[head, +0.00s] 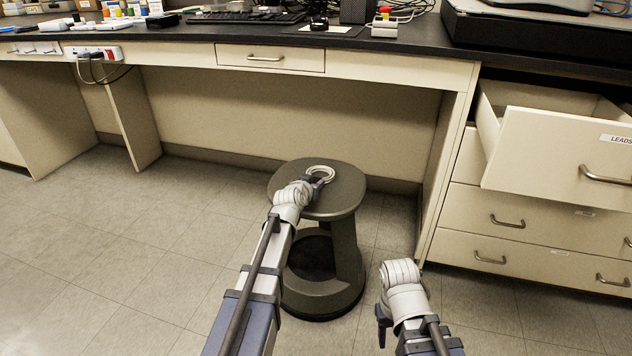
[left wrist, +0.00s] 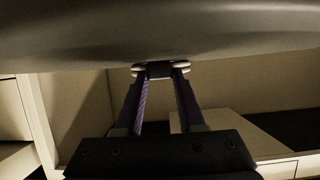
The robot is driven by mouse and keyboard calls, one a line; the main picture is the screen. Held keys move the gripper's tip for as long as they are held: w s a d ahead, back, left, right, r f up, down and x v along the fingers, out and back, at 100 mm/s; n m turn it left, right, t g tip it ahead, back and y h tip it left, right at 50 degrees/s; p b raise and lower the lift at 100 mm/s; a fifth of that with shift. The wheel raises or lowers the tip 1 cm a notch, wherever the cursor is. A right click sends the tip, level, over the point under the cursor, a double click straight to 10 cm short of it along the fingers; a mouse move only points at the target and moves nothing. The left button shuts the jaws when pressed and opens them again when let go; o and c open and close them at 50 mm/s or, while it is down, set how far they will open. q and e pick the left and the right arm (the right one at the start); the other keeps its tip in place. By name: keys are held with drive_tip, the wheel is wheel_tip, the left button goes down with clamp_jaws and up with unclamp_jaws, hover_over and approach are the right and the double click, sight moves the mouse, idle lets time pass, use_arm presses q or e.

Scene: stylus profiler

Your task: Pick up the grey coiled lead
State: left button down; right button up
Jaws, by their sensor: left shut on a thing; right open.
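The grey coiled lead (head: 321,170) is a pale ring at the top of the round dark-grey stool (head: 345,195). My left gripper (head: 318,182) is at the near edge of the coil, shut on it. In the left wrist view the two fingers close in on the pale coil (left wrist: 186,71), right by the stool's grey surface (left wrist: 160,30). I cannot tell whether the coil still touches the seat. My right gripper (head: 383,325) is low over the floor, right of the stool, empty and open; its fingers are partly hidden by the wrist.
An open drawer labelled LEADS (head: 545,155) juts out at the right, above shut drawers (head: 515,225). A dark worktop (head: 200,35) with bottles, a keyboard and instruments runs along the back. The knee space under it and the floor (head: 130,240) at left are clear.

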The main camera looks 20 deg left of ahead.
wheel_tip(320, 180, up, 11)
drive_tip(key=p, duration=1.1)
